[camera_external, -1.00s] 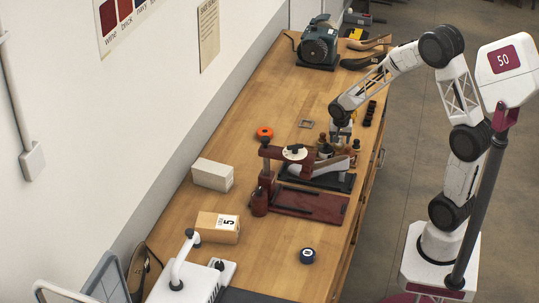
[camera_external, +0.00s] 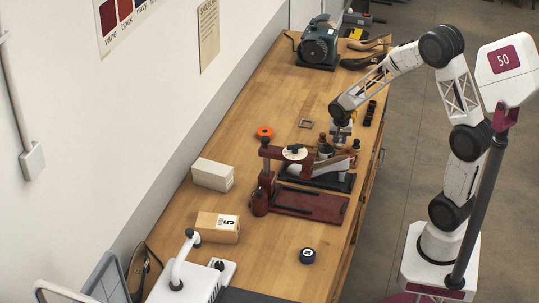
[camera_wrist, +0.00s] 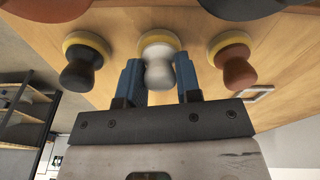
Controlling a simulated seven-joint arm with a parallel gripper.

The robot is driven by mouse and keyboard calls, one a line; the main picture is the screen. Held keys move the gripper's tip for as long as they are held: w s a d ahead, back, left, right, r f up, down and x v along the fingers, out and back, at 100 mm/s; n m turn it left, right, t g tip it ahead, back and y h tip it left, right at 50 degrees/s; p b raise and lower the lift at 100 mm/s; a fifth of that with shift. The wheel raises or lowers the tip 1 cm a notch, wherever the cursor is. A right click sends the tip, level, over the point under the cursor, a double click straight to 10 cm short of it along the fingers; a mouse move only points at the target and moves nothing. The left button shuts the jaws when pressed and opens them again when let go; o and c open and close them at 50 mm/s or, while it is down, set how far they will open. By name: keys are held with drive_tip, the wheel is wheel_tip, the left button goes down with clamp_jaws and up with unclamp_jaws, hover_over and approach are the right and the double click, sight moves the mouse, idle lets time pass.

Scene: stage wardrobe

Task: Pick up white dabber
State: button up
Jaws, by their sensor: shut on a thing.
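The white dabber (camera_wrist: 158,62) has a pale knob handle and a round head with a yellowish rim. In the wrist view it is between the two blue fingers of my gripper (camera_wrist: 158,80), which are shut on its handle. A dark brown dabber (camera_wrist: 82,62) is on the left of it and a reddish-brown dabber (camera_wrist: 232,60) on the right, both apart from the fingers. In the external view my gripper (camera_external: 341,138) is low over the bench behind the red press, and the white dabber is too small and covered there to make out.
The wooden bench (camera_external: 270,105) carries a dark red press (camera_external: 305,203) close in front of my gripper. A green motor (camera_external: 318,45) stands at the back.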

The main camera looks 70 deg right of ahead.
drive_tip(key=shift+r, duration=0.45)
clamp_jaws()
wheel_tip(320, 180, up, 9)
drive_tip(key=shift+r, duration=0.1)
